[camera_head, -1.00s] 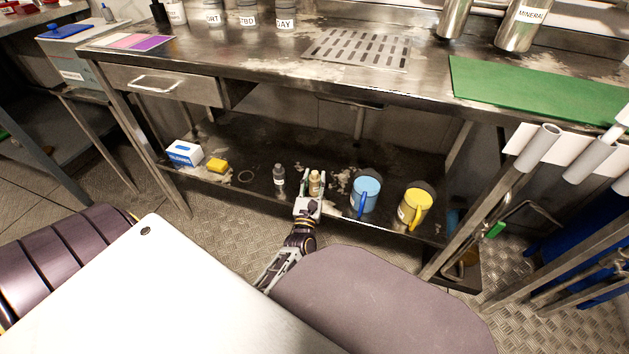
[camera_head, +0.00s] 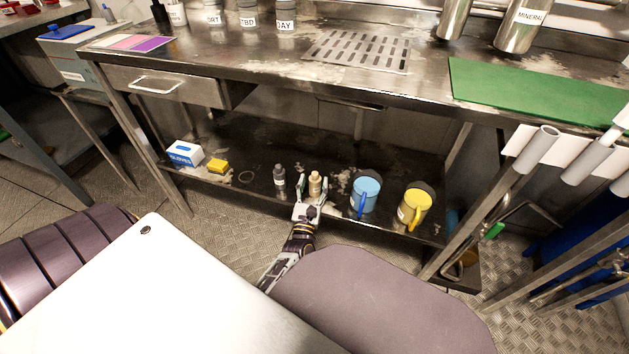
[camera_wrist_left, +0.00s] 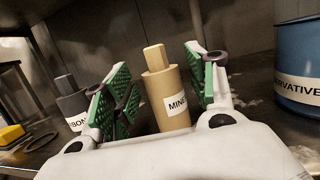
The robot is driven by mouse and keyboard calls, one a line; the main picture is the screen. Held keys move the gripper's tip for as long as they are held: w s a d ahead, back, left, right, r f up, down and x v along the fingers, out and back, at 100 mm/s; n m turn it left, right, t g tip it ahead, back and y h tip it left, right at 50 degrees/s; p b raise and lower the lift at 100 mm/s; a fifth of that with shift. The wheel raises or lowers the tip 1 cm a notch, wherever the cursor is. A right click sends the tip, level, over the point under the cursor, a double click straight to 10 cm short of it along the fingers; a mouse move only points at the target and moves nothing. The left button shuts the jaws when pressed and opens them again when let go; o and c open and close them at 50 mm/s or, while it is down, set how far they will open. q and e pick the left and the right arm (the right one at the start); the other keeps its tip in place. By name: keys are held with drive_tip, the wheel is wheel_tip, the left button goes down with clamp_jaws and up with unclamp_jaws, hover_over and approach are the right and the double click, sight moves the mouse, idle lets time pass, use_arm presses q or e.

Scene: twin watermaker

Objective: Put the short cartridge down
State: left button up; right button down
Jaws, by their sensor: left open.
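The short tan cartridge (camera_head: 315,184), with a white label reading "MINE…" in the left wrist view (camera_wrist_left: 166,98), stands upright on the dark lower shelf (camera_head: 240,152). My left gripper (camera_head: 313,187) is open, with one green-padded finger on each side of the cartridge. In the left wrist view (camera_wrist_left: 158,80) gaps show between the pads and the cartridge; its base is hidden behind the gripper body. My right gripper is not in view.
A dark grey cartridge (camera_head: 279,177) stands left of the tan one. A blue jug (camera_head: 367,193) and a yellow jug (camera_head: 414,204) stand to the right. A yellow sponge (camera_head: 217,166) and a blue-white box (camera_head: 184,154) lie further left. The tabletop (camera_head: 270,62) overhangs the shelf.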

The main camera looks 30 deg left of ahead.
use_arm(q)
drive_tip(key=p+v, duration=0.2)
drive_tip(key=v, duration=0.8)
drive_tip(key=shift+s+d, duration=0.1)
idle(0.4)
drive_tip(key=d+f+m+g+h, duration=0.25)
drive_tip(key=d+m+h, duration=0.3)
drive_tip(key=m, duration=0.65)
drive_tip(key=d+f+m+g+h, duration=0.25)
drive_tip(key=d+m+h, duration=0.35)
drive_tip(key=m, duration=0.6)
drive_tip(key=s+d+f+m+g, duration=0.1)
drive_tip(key=s+d+m+g, duration=0.2)
drive_tip(key=s+m, duration=0.3)
drive_tip(key=s+d+f+m+g, duration=0.1)
drive_tip(key=s+m+g, duration=0.4)
drive_tip(key=m, duration=0.6)
drive_tip(key=shift+s+d+m, duration=0.35)
drive_tip(key=shift+d+m, duration=0.05)
drive_tip(key=shift+d, duration=0.45)
